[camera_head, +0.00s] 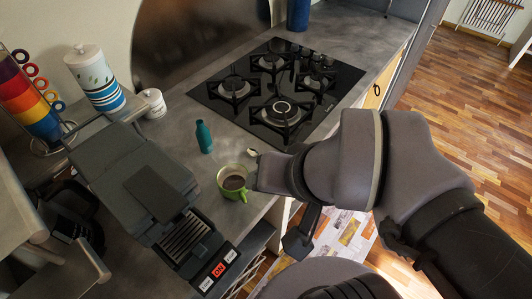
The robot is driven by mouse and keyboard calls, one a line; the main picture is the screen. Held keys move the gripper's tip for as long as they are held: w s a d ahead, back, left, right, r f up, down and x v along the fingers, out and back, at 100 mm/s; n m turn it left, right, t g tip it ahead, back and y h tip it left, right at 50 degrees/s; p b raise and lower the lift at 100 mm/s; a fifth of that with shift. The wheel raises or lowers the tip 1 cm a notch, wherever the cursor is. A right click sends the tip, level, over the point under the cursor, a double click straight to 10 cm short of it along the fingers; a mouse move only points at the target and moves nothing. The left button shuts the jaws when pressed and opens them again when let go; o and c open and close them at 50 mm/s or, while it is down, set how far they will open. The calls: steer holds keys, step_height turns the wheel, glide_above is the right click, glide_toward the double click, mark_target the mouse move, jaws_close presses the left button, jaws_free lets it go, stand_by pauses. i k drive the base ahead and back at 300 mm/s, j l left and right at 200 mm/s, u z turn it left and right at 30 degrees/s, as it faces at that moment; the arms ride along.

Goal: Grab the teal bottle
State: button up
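The teal bottle (204,137) stands upright on the grey counter, left of the black gas hob and behind the green mug. It is small, with a narrow neck, and nothing covers it. My arm reaches in from the lower right, its grey links ending close to the right of the mug. A dark part at the arm's end (300,238) hangs below the links, past the counter's front edge; it seems to be my gripper. It is apart from the bottle, and its fingers cannot be made out clearly.
A grey coffee machine (133,182) is at left, the hob (266,88) at right. A white-and-blue canister (97,78) stands behind. Bare counter surrounds the bottle.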

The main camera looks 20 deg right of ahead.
mark_target(203, 135)
steer(key=i+l+u, duration=0.2)
steer(key=u, duration=0.2)
steer(key=i+l+u, duration=0.2)
steer(key=u, duration=0.15)
steer(key=i+l+u, duration=0.1)
steer(key=l+u, duration=0.3)
